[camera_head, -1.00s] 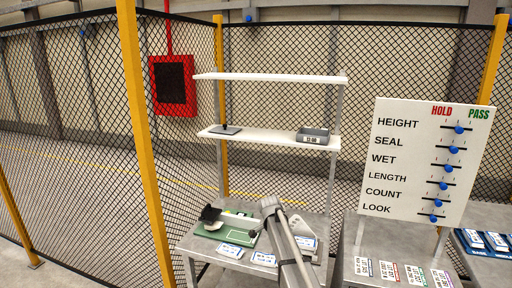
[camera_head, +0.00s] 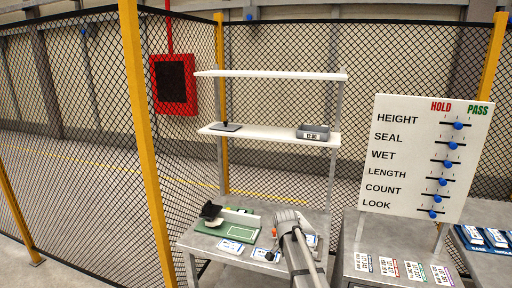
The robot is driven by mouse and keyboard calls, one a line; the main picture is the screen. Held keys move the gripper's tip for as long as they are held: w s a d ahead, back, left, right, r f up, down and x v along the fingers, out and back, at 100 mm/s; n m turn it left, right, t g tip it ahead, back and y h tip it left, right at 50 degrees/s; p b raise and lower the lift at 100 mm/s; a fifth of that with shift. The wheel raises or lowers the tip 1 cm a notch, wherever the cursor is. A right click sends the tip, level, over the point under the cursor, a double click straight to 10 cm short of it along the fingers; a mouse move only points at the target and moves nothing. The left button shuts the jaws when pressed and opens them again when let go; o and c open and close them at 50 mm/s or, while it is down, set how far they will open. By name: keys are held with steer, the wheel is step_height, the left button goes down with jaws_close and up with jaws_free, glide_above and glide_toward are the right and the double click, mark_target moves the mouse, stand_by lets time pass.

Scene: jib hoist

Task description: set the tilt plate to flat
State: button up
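A small black tilted piece (camera_head: 211,212), which looks like the tilt plate, stands at the left back of a green board (camera_head: 240,231) on the grey bench. It is too small for me to read its exact angle. My arm reaches over the bench from the lower right, to the right of the green board. At its far end a small dark part, perhaps of my gripper (camera_head: 274,247), shows beside the arm, apart from the black piece. The fingers are hidden or too small to tell open from shut.
White cards (camera_head: 231,247) lie along the bench's front edge. A sign board (camera_head: 425,158) with blue sliders stands right. Mesh fence surrounds the bench.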

steer(key=s+d+f+n+b, duration=0.1)
steer(key=s+n, duration=0.3)
steer(key=s, duration=0.7)
steer(key=s+d+f+n+g+y+b, duration=0.1)
steer(key=s+d+n, duration=0.2)
steer(key=s, duration=0.8)
steer(key=shift+d+f+n+y, duration=0.3)
steer(key=shift+d+f+n, duration=0.05)
steer(key=shift+n, duration=0.55)
